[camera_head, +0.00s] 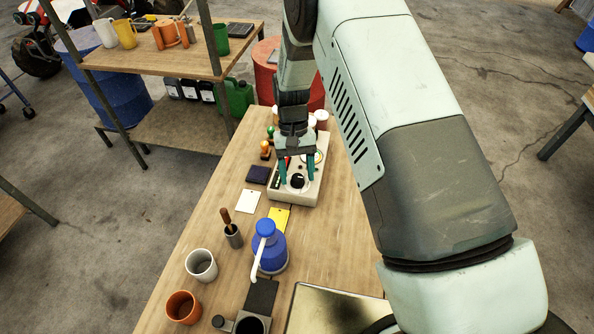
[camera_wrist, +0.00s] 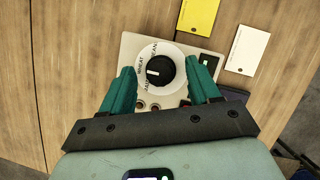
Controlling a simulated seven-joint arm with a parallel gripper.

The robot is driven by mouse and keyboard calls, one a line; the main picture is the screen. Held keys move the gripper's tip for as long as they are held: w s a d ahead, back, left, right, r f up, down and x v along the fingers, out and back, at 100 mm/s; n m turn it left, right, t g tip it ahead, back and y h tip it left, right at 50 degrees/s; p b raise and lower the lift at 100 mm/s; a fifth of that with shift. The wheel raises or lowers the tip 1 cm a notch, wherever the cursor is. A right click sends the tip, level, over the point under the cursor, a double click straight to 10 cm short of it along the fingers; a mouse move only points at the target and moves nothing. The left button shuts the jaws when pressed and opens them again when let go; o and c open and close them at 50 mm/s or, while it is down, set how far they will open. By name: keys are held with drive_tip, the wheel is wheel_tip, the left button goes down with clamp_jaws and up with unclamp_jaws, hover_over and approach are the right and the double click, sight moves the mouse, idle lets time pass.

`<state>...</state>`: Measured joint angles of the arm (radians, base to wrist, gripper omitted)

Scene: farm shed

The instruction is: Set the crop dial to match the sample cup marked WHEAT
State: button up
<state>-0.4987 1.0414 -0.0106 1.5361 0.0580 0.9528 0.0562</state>
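The pale tester box (camera_head: 312,193) lies on the wooden bench. Its black dial knob (camera_wrist: 163,71) sits on a white ring with printed labels in the wrist view. WHEAT is readable at the ring's left; another label at the top looks like BEANS, and a lower-left one is unclear. The knob's white mark points left, near WHEAT. My gripper (camera_wrist: 167,66) is open, its teal fingers on either side of the knob and apart from it. In the head view my gripper (camera_head: 296,180) is over the box. A small cup (camera_head: 321,118) stands behind the box; no WHEAT marking is readable.
Yellow (camera_wrist: 199,15) and white (camera_wrist: 247,48) cards lie beside the box. A blue pump jug (camera_head: 270,250), a white mug (camera_head: 201,265) and an orange mug (camera_head: 183,307) are nearer.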

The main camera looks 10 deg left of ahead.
drive_tip(key=v, duration=1)
drive_tip(key=shift+w+r, duration=0.2)
drive_tip(key=shift+r, duration=0.15)
drive_tip(key=shift+r, duration=0.1)
